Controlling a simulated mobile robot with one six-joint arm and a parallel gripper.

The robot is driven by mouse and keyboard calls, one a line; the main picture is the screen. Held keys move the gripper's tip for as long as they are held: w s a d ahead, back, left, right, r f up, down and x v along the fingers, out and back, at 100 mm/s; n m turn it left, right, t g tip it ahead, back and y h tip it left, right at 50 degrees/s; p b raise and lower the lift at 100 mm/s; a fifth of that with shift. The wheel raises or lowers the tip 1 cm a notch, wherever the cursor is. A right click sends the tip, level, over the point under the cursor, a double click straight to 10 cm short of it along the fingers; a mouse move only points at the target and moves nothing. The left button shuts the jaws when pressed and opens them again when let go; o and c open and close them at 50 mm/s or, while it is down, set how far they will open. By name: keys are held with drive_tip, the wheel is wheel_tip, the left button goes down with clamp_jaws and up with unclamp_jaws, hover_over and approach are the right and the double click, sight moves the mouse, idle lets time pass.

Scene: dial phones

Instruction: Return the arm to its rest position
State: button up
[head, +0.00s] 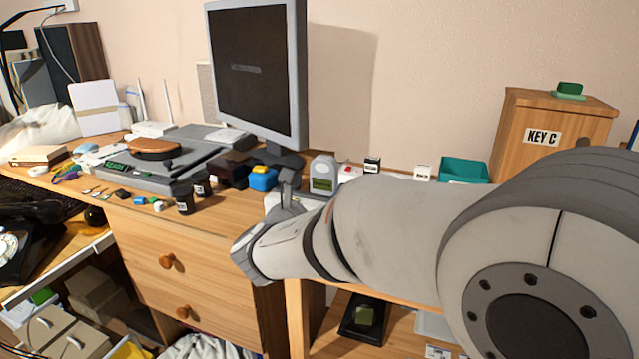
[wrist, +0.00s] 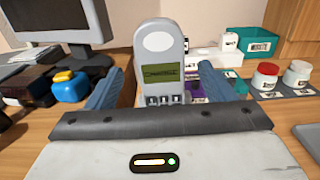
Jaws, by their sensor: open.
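My arm stretches across the right half of the head view, and its end reaches over the desk. My gripper (wrist: 164,82) shows two blue-grey fingers, spread wide apart, in the wrist view. In the head view the gripper (head: 285,190) is small and partly hidden by my wrist. A grey handheld device with a green display (wrist: 160,62) stands upright ahead, seen between the fingers with gaps on both sides. It also shows in the head view (head: 323,176), just right of the gripper. I cannot tell how near it is to the fingertips.
A monitor (head: 257,70) stands behind the gripper. A blue and yellow object (head: 263,179) sits left of it. A teal bin (head: 464,170) and a wooden KEY C cabinet (head: 552,122) are at right. Red- and white-lidded jars (wrist: 265,76) stand on a dark mat. Small items crowd the left desk.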

drive_tip(key=p+v, duration=0.1)
drive_tip(key=v, duration=0.4)
drive_tip(key=s+d+r+m+g+h+p, duration=0.1)
drive_tip(key=s+d+r+m+g+p, duration=0.15)
drive_tip(key=d+m+g+p, duration=0.35)
drive_tip(key=s+d+r+m+g+p, duration=0.1)
drive_tip(key=s+d+m+g+p, duration=0.1)
drive_tip(key=s+d+m+p, duration=0.4)
drive_tip(key=s+d+r+m+g+h+p, duration=0.1)
drive_tip(key=s+d+r+m+g+p, duration=0.2)
drive_tip(key=d, duration=0.5)
drive_tip(key=s+r+m+g+y+p, duration=0.1)
drive_tip(key=s+r+m+y+p, duration=0.2)
drive_tip(key=m+p, duration=0.3)
drive_tip(key=s+a+r+m+g+y+p, duration=0.1)
drive_tip(key=s+r+m+y+p, duration=0.3)
drive_tip(key=m, duration=0.7)
drive_tip(key=shift+s+g+y+p, duration=0.6)
drive_tip(key=shift+g+p, duration=0.1)
drive_tip(key=shift+p, duration=0.5)
drive_tip(key=shift+a, duration=0.15)
